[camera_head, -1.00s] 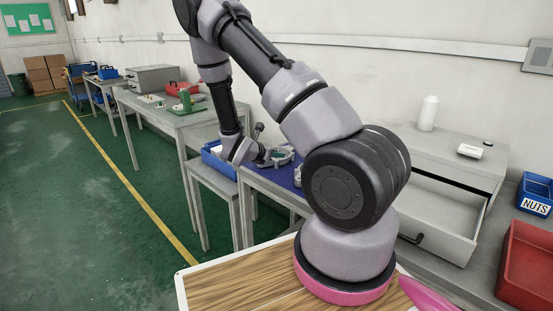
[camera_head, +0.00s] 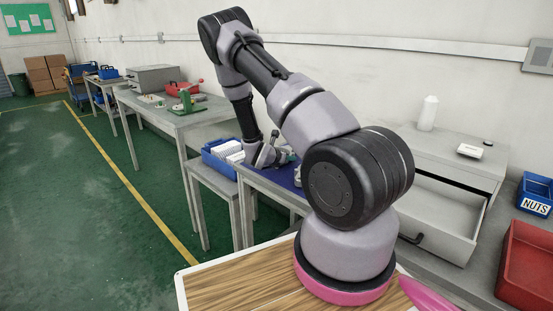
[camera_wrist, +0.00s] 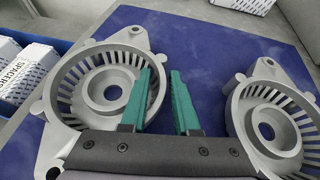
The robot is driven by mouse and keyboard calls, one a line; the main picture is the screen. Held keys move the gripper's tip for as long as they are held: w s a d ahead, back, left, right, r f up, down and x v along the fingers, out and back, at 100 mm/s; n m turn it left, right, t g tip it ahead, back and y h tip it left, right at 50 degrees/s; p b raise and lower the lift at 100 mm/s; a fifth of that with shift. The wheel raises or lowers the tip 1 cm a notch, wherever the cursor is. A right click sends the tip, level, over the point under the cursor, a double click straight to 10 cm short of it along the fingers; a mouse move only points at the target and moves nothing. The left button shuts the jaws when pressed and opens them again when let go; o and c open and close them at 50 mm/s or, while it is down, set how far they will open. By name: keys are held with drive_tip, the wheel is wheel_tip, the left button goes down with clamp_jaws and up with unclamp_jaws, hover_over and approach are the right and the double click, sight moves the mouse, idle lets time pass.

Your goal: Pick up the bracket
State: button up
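Two grey metal brackets, round with slotted rims and a centre hole, lie on a blue mat in the wrist view: a left bracket (camera_wrist: 112,92) and a right bracket (camera_wrist: 266,130). My gripper (camera_wrist: 163,82) has green fingers, apart with a gap between them. The left finger overlaps the right side of the left bracket's ring; the right finger is just outside its rim, over the mat. Contact with the rim cannot be told. In the head view, my arm hides most of the brackets.
The blue mat (camera_wrist: 215,50) has bare room between and behind the brackets. A blue bin (camera_head: 222,169) with white boxes stands left of the mat; a box marked SPACERS (camera_wrist: 22,70) shows there. An open drawer (camera_head: 436,218) and a red bin (camera_head: 527,262) are at right.

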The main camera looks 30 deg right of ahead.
clamp_jaws()
idle(1.4)
